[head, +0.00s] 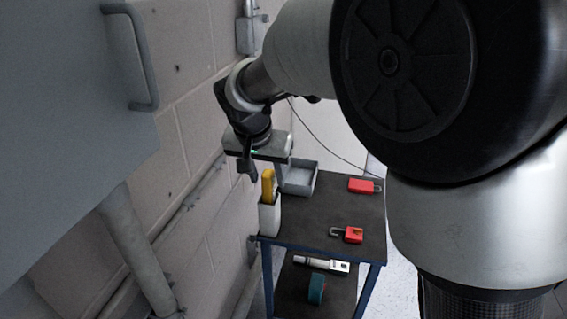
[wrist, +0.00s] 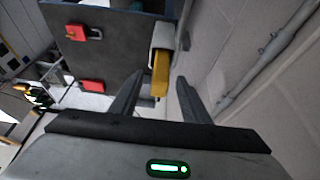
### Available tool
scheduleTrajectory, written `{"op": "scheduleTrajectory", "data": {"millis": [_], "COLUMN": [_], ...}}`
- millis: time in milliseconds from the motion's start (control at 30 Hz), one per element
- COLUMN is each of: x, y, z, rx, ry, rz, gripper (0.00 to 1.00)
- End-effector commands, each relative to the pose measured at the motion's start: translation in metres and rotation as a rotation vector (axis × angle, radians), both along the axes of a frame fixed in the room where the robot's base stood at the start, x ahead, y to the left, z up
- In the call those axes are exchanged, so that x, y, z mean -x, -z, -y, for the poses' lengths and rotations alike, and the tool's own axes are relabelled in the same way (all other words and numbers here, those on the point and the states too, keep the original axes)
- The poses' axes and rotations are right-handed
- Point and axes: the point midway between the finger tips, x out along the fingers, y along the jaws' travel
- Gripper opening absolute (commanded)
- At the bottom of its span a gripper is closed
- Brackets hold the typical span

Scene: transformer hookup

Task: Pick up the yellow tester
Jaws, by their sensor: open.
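The yellow tester (head: 268,186) stands upright in a white holder (head: 269,217) at the left edge of the cart top. In the wrist view the tester (wrist: 160,72) sticks out of the holder (wrist: 162,36) towards my gripper. My gripper (wrist: 155,86) is open, and the tester's near end lies between its two fingertips in that picture. In the head view my gripper (head: 247,170) is just above and left of the tester. I cannot tell whether a finger touches it.
The cart top (head: 320,205) also carries a grey tray (head: 301,178) and two red padlocks, one at the back (head: 362,186) and one nearer (head: 350,235). A teal roll (head: 316,288) lies on the lower shelf. A block wall (head: 215,235) with conduit runs close on the left.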

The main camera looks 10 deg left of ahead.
Motion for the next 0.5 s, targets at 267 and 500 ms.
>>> {"op": "scheduleTrajectory", "data": {"millis": [267,500], "x": [-0.009,-0.009], "y": [0.021,0.021], "z": [0.002,0.002], "rx": [0.000,0.000], "ry": [0.000,0.000], "rz": [0.000,0.000], "gripper": [0.42,0.29]}}
